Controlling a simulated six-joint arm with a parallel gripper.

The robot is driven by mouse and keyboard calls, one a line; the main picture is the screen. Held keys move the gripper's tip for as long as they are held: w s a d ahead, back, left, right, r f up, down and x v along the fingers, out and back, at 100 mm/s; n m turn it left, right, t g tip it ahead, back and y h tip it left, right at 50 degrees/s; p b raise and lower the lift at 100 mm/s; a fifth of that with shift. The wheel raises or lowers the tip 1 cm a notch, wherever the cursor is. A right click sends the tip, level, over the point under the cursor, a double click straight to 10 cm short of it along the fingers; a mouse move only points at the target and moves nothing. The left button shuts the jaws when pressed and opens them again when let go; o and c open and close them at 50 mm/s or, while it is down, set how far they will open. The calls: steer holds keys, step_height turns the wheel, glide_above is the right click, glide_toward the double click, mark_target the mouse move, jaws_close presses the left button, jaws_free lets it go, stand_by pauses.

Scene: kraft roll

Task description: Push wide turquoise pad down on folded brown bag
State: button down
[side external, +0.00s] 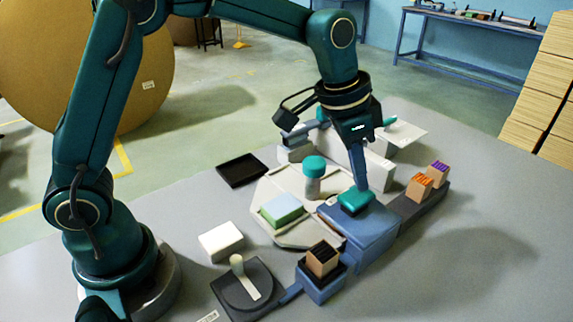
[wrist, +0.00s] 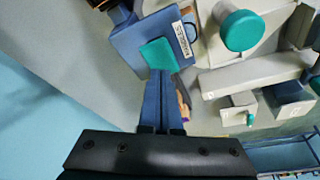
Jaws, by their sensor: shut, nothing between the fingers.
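A wide turquoise pad (side external: 355,201) sits on top of a blue box-shaped station (side external: 358,228); in the wrist view the pad (wrist: 158,53) lies at my fingertips, over the blue station (wrist: 130,35). My gripper (side external: 361,187) is shut with nothing between its fingers. It points down, and its tips appear to touch the pad; in the wrist view the fingers (wrist: 161,74) end at the pad's edge. I cannot make out a folded brown bag under the pad. A round turquoise knob (side external: 314,165) tops a grey post to the left and also shows in the wrist view (wrist: 242,30).
Brown blocks with orange (side external: 419,187) and purple (side external: 438,173) tops stand on a dark rail at right. A black-topped brown block (side external: 322,259) sits in a blue holder in front. The right foreground is clear.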

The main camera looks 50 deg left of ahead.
mark_target(358, 195)
steer(key=shift+f, duration=0.2)
steer(key=shift+f, duration=0.4)
steer(key=shift+f, duration=0.95)
steer(key=shift+r, duration=3.5)
